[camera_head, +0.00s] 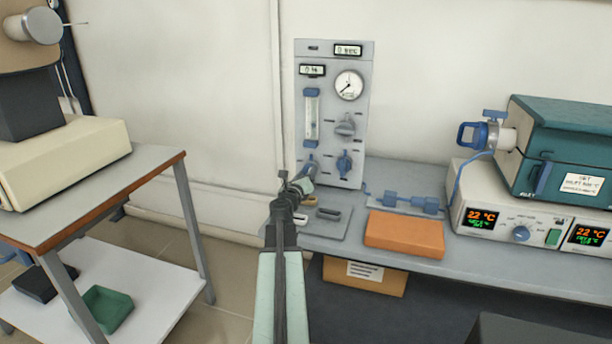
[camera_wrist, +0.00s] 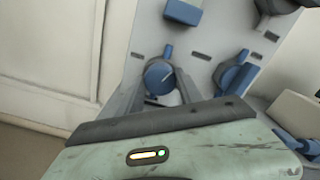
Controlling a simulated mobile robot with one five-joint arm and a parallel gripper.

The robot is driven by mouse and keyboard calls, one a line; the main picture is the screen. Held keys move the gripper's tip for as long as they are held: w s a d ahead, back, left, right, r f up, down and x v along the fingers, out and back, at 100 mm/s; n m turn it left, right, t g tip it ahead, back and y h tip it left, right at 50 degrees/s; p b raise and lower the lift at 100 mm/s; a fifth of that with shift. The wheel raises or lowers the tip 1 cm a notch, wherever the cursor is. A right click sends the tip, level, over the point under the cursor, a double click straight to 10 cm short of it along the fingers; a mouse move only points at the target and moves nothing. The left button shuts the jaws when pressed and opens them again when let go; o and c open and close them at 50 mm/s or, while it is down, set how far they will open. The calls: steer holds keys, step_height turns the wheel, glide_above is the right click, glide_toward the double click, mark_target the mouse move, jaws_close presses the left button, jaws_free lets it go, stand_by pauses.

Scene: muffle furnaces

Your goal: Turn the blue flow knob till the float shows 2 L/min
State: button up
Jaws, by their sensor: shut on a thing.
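A grey gas panel (camera_head: 333,100) stands upright against the wall. Its flow tube (camera_head: 312,117) has blue end caps; the float is too small to read. The blue flow knob (camera_head: 310,163) sits below the tube, partly behind my gripper (camera_head: 298,182). In the wrist view the blue flow knob (camera_wrist: 158,77) lies between the two grey fingers of my gripper (camera_wrist: 160,88), which is shut on it. The knob's pointer tab leans up and slightly right there. A second blue knob (camera_head: 344,163) is to the right; it also shows in the wrist view (camera_wrist: 234,73).
The panel also carries a round gauge (camera_head: 348,86), a grey knob (camera_head: 345,125) and small displays (camera_head: 348,50). An orange block (camera_head: 404,234) and blue fittings (camera_head: 404,201) are on the grey bench (camera_head: 465,262). A teal furnace (camera_head: 565,150) stands right; a side table (camera_head: 95,180) stands left.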

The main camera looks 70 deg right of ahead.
steer(key=o, duration=1.4)
steer(key=shift+d, duration=0.1)
steer(key=a, duration=0.8)
steer(key=shift+s, duration=0.25)
steer(key=shift+d, duration=0.1)
